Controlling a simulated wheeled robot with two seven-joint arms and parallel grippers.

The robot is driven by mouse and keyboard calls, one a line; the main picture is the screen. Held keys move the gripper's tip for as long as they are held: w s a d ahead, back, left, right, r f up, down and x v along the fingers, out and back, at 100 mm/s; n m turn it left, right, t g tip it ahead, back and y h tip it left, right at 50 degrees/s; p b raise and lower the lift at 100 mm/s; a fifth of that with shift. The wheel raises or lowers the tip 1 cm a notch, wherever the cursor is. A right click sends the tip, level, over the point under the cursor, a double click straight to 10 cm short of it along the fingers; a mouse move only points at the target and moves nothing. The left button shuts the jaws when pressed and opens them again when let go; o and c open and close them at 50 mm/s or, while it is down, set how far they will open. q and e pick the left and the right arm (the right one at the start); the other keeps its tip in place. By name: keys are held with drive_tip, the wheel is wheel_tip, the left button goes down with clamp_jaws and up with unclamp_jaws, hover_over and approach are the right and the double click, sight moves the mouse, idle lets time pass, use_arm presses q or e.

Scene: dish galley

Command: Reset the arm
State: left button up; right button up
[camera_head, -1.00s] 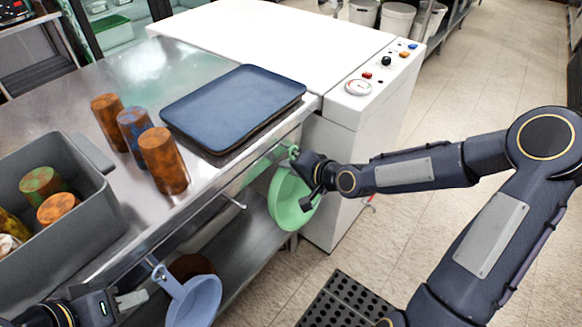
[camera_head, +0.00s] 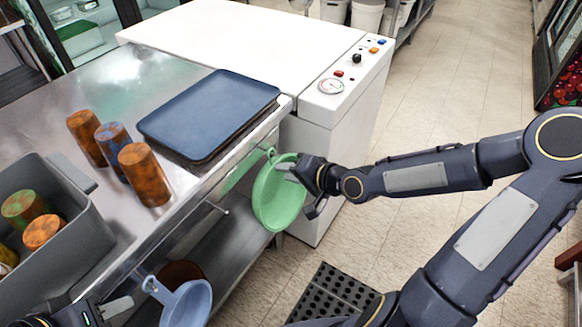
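My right gripper (camera_head: 311,183) is at the rim of a green pan or strainer (camera_head: 277,197) that hangs upright at the counter's front edge. The strainer's handle is up at the edge. Part of the gripper overlaps the strainer, and I cannot tell whether its fingers close on it. My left gripper (camera_head: 112,309) shows at the bottom left, partly cut off by the frame, beside a blue strainer (camera_head: 188,303) hanging below the counter edge. Whether it is shut is not clear.
The steel counter (camera_head: 90,203) holds a dark blue tray stack (camera_head: 208,112), several patterned cups (camera_head: 143,175) and a grey bin (camera_head: 75,245) with cups inside. A white machine (camera_head: 310,140) stands behind. A black perforated mat (camera_head: 335,295) lies on the floor; the floor at right is clear.

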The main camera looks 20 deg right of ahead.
drive_tip(key=s+d+r+n+g+h+p, duration=0.1)
drive_tip(key=s+r+n+g+p, duration=0.1)
drive_tip(key=s+r+p, duration=0.3)
drive_tip(key=s+d+r+n+g+h+p, duration=0.2)
drive_tip(key=s+r+n+p, duration=0.2)
drive_tip(key=s+r, duration=1)
drive_tip(key=s+p, duration=0.2)
drive_tip(key=s, duration=0.2)
drive_tip(key=shift+s+d+g, duration=0.15)
drive_tip(key=shift+s+g, duration=0.2)
drive_tip(key=shift+g, duration=0.05)
drive_tip(key=shift+w, duration=0.1)
